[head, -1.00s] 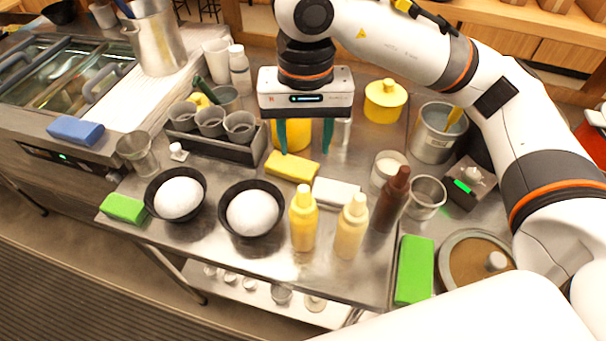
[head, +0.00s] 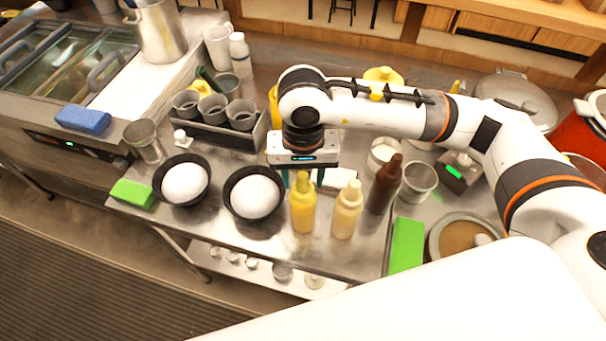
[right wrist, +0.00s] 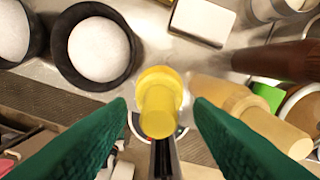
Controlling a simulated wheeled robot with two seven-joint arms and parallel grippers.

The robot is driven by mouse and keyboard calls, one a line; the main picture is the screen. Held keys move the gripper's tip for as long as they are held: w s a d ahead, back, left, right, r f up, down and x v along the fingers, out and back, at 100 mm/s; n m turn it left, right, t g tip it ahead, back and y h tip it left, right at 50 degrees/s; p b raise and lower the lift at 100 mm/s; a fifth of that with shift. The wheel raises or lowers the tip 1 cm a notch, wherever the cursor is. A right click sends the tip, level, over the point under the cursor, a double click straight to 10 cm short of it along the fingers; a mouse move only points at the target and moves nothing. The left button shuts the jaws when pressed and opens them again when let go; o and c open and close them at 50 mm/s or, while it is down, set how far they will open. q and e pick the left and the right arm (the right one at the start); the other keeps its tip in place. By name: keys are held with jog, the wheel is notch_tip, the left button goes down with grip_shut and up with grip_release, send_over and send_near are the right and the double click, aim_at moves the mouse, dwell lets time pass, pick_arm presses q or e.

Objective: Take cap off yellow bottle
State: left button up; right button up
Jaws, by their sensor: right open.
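The yellow bottle (head: 303,208) stands upright near the front edge of the steel table, with a yellow nozzle cap (head: 304,181) on top. My right gripper (head: 302,181) is above and behind it in the head view, fingers pointing down. In the right wrist view the yellow cap (right wrist: 158,100) lies between the two open green fingers (right wrist: 160,135), with a gap on each side. The fingertips look apart from the cap. My left gripper does not show.
A cream bottle (head: 346,210) stands just right of the yellow one, and a dark brown bottle (head: 384,185) beyond it. A black bowl with a white mound (head: 254,195) is close on the left. A green block (head: 406,245) lies to the right.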

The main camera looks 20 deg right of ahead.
aim_at(303, 176)
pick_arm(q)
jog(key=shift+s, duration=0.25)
pick_arm(e)
jog(key=shift+c, duration=0.6)
jog(key=c, duration=0.7)
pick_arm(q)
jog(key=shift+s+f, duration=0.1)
pick_arm(e)
jog(key=shift+r, duration=0.15)
